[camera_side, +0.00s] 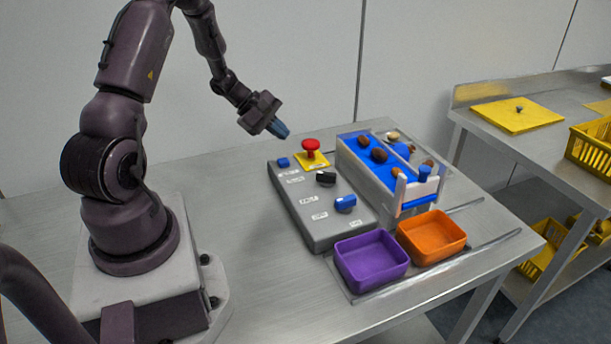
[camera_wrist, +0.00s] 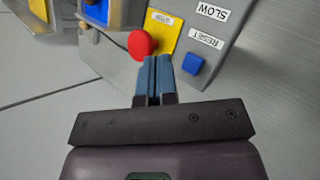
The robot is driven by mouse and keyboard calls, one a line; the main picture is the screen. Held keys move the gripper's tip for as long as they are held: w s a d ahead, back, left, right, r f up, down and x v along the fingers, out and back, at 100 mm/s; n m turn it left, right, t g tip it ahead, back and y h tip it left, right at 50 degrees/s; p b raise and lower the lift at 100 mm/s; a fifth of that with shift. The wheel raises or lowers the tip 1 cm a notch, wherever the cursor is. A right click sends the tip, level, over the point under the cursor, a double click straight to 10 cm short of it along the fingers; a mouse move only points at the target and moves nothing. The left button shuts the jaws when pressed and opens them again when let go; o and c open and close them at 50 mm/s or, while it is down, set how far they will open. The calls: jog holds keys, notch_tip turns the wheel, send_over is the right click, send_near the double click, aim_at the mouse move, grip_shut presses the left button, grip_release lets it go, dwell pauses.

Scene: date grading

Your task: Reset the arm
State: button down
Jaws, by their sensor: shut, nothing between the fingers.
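My gripper (camera_side: 280,129) is shut and empty. It hangs tilted downward above the far end of a grey control box (camera_side: 315,233) and is not visibly touching it. In the wrist view the blue fingertips (camera_wrist: 155,66) lie together, between a red mushroom button (camera_wrist: 143,44) and a small blue button (camera_wrist: 192,64). The blue button (camera_side: 283,162) is beside a label reading RESET. The red button (camera_side: 311,149) stands on a yellow plate (camera_side: 322,164). A black knob (camera_side: 326,178) and a blue knob (camera_side: 346,204) are nearer the box's front.
A blue-floored conveyor (camera_side: 360,160) with several dates runs right of the box. A purple tray (camera_side: 371,270) and an orange tray (camera_side: 432,247) stand at the front. The steel table left of the box is clear. A second bench (camera_side: 550,148) stands at right.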

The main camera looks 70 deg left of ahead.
jog(key=s+d+r+m+y, duration=0.1)
jog(key=s+d+r+m, duration=0.3)
jog(key=d+r+m, duration=0.3)
jog(key=s+d+r+m+g+y, duration=0.1)
jog(key=s+d+r+m, duration=0.3)
jog(key=d+r+m, duration=0.3)
jog(key=s+d+r+m+g+y, duration=0.1)
jog(key=s+d+r+m, duration=0.3)
jog(key=d+r+m, duration=0.4)
jog(key=d+y, duration=0.1)
jog(key=d, duration=0.5)
jog(key=shift+s+r, duration=0.25)
